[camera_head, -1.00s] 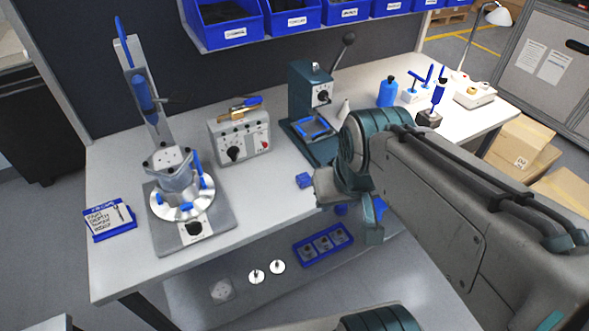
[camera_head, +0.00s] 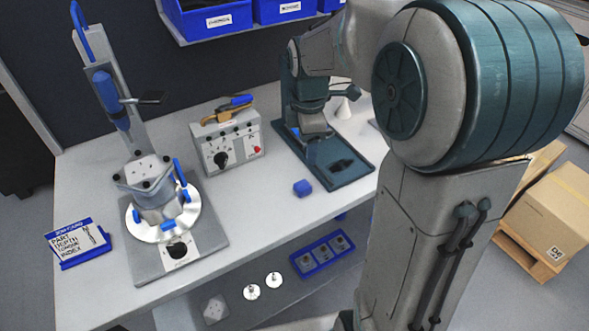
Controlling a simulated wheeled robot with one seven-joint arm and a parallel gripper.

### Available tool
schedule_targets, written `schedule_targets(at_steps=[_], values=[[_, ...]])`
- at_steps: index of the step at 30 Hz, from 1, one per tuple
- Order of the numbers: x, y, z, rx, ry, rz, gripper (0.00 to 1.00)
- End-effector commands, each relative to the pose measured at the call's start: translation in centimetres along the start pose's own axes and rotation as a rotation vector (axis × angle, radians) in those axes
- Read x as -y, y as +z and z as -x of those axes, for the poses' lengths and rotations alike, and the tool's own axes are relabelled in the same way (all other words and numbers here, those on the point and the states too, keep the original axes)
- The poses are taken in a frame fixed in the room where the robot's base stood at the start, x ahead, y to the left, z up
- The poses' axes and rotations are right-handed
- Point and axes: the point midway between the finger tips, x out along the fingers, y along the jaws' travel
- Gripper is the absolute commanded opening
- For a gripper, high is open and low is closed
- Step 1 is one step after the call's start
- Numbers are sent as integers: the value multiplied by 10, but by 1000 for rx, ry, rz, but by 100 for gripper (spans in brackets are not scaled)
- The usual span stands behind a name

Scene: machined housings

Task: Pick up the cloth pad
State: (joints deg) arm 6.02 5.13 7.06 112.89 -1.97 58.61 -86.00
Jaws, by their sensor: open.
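I cannot pick out the cloth pad for certain. A small blue block-like piece (camera_head: 302,188) lies on the bench in front of the press; it is too small to tell whether it is cloth. My gripper (camera_head: 314,137) is at the far end of my arm, low over the press base, and is open. Its fingers are small and partly merge with the press behind them. A bit of blue shows under the gripper on the press base (camera_head: 352,178). My arm covers the right of the bench.
A grey control box (camera_head: 228,148) stands left of the press. A round fixture (camera_head: 160,205) and job card (camera_head: 80,243) are further left. Blue bins (camera_head: 210,18) hang above. A blue tray (camera_head: 322,254) sits on the lower shelf. The front middle of the bench is clear.

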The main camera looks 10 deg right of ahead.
Motion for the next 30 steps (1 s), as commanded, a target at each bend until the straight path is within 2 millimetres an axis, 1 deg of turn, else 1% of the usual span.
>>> schedule_targets(at_steps=[1, 3, 6, 9, 11, 14, 18, 21, 24, 30], values=[[-11, 0, -16, -5, -18, 80, 64], [-21, 0, -27, -11, -34, 179, 64], [-31, 1, -38, -20, -50, 280, 64], [-36, 1, -44, -25, -57, 334, 64], [-36, 1, -50, -26, -60, 348, 64], [-35, 0, -66, -27, -63, 353, 64], [-33, 0, -94, -27, -63, 352, 64], [-32, -1, -112, -27, -61, 352, 64], [-31, -1, -123, -26, -60, 351, 64], [-28, -1, -136, -26, -61, 350, 64]])
